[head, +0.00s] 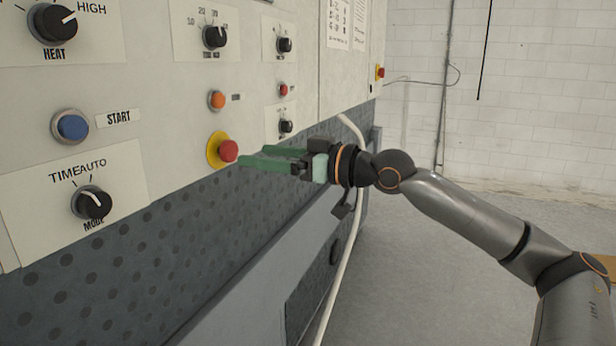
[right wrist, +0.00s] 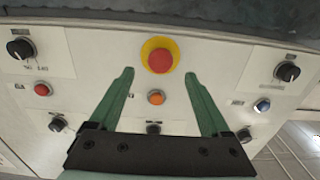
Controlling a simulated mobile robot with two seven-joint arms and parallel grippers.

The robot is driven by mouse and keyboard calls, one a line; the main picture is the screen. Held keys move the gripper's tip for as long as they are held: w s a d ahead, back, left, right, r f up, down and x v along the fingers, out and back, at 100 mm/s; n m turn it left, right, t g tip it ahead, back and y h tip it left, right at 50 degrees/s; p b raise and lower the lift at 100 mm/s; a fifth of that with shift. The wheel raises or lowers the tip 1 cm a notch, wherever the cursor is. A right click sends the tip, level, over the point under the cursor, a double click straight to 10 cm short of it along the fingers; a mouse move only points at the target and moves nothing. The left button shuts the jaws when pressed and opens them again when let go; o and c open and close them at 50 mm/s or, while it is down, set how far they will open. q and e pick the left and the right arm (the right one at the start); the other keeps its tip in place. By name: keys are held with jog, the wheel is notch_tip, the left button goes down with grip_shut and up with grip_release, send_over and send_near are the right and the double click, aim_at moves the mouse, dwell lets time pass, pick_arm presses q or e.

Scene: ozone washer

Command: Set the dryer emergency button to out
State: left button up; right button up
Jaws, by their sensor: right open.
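The red mushroom emergency button (head: 228,151) sits on a yellow round base on the dryer's light panel. It also shows in the right wrist view (right wrist: 160,60), near the top and just beyond the fingertips. My right gripper (head: 254,158) has two green fingers spread apart and is close to the button's right side in the head view. In the right wrist view the open fingers (right wrist: 158,75) point toward the button, one on each side of its line, with nothing between them. I cannot tell whether a finger touches the button. My left gripper is not in view.
An orange button (head: 217,100), a blue start button (head: 71,127), a mode knob (head: 93,203) and a heat knob (head: 52,23) are on the same panel. A smaller red button (head: 283,90) is to the right. A white hose (head: 345,240) hangs beside the machine. Open floor (head: 450,270) lies right.

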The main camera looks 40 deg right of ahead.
pick_arm(q)
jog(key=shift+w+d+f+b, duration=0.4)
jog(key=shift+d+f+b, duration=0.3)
jog(key=shift+b, duration=0.3)
pick_arm(e)
jog(key=v, duration=0.7)
jog(key=shift+s, duration=0.35)
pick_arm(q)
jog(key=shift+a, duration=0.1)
pick_arm(e)
jog(key=shift+d, duration=0.15)
